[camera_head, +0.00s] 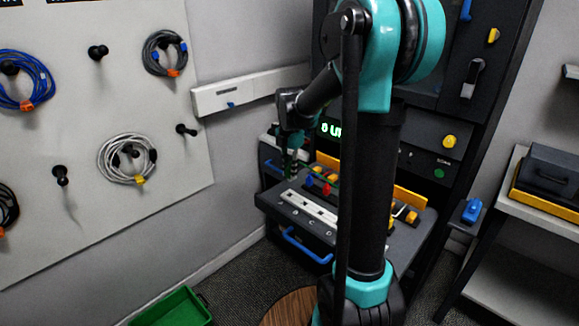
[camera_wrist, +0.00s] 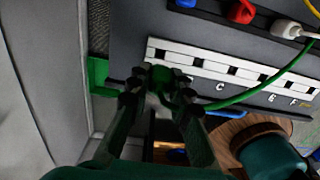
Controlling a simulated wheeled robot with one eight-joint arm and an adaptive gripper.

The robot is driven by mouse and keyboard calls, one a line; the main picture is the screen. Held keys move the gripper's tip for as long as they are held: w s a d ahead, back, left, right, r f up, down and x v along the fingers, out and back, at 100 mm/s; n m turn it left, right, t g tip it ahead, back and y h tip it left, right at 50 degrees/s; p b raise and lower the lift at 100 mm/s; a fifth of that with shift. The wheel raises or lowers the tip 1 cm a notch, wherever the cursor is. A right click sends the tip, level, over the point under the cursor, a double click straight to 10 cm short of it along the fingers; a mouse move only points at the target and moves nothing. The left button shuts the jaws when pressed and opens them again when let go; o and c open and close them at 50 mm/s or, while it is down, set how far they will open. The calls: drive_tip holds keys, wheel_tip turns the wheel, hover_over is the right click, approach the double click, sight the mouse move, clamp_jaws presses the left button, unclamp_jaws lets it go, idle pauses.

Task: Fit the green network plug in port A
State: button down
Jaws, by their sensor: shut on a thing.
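The green plug (camera_wrist: 168,75) is between my gripper's fingertips (camera_wrist: 158,88) in the wrist view, and the gripper is shut on it. A green cable (camera_wrist: 241,99) runs from it in a curve to the upper right. The plug is over the left end of the white port strip (camera_wrist: 201,60). The letters C, E and F are readable; the letters at the left end are hidden by the fingers and plug. I cannot tell whether the plug touches or enters a port. In the head view my gripper (camera_head: 290,166) is above the left end of the strip (camera_head: 308,207).
Blue (camera_wrist: 185,3), red (camera_wrist: 240,12) and white (camera_wrist: 287,29) plugs lie in a row behind the strip. A blue handle (camera_head: 307,245) is on the bench front. A green bin (camera_head: 172,308) stands on the floor. Coiled cables hang on the left wall board (camera_head: 90,120).

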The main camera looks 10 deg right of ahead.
drive_tip(key=shift+f, duration=2.1)
drive_tip(key=shift+f, duration=1.5)
idle(1.8)
drive_tip(key=c, duration=1.3)
unclamp_jaws()
drive_tip(key=o, duration=0.5)
drive_tip(key=shift+r, duration=0.1)
drive_tip(key=shift+r, duration=3.45)
